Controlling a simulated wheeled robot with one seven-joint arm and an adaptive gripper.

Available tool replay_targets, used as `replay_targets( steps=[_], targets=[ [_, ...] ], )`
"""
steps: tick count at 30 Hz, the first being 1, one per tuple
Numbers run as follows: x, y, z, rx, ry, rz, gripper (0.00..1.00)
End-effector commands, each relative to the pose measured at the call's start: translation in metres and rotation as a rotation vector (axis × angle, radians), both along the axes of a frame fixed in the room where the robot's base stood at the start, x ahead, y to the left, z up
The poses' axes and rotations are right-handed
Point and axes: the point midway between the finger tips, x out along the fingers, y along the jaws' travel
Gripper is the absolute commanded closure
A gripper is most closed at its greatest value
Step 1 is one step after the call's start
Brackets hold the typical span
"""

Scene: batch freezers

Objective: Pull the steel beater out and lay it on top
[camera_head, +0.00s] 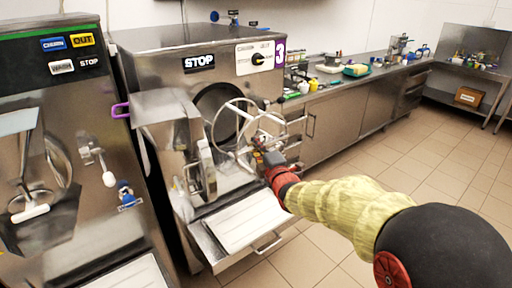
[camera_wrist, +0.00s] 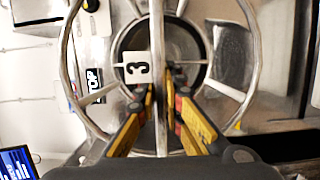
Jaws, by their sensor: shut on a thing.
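The steel beater (camera_head: 218,128), a round open frame with spokes, is outside the dark round barrel opening (camera_head: 212,98) of the freezer marked 3. My gripper (camera_head: 262,150) is shut on the beater at its right side in the head view. In the wrist view the beater's ring (camera_wrist: 66,60) surrounds the view of the opening, and my gripper's fingers (camera_wrist: 164,88) close around a central bar. The exact grip contact is partly hidden. The freezer's flat steel top (camera_head: 185,35) is bare.
The freezer's door (camera_head: 165,107) stands open at left of the opening, with a purple handle. A drip tray (camera_head: 245,222) juts out below. Another freezer (camera_head: 60,130) stands close at left. A cluttered counter (camera_head: 345,88) runs at right; the tiled floor is clear.

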Motion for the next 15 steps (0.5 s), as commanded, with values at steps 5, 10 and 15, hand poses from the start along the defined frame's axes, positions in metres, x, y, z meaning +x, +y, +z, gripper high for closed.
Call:
replay_targets(
  steps=[5,10,15],
  targets=[
    [-0.006,-0.005,0.003,0.000,-0.004,0.000,1.00],
    [-0.015,-0.011,0.002,0.000,-0.003,-0.001,1.00],
    [-0.024,-0.017,0.002,0.000,-0.003,-0.001,1.00]
  ],
)
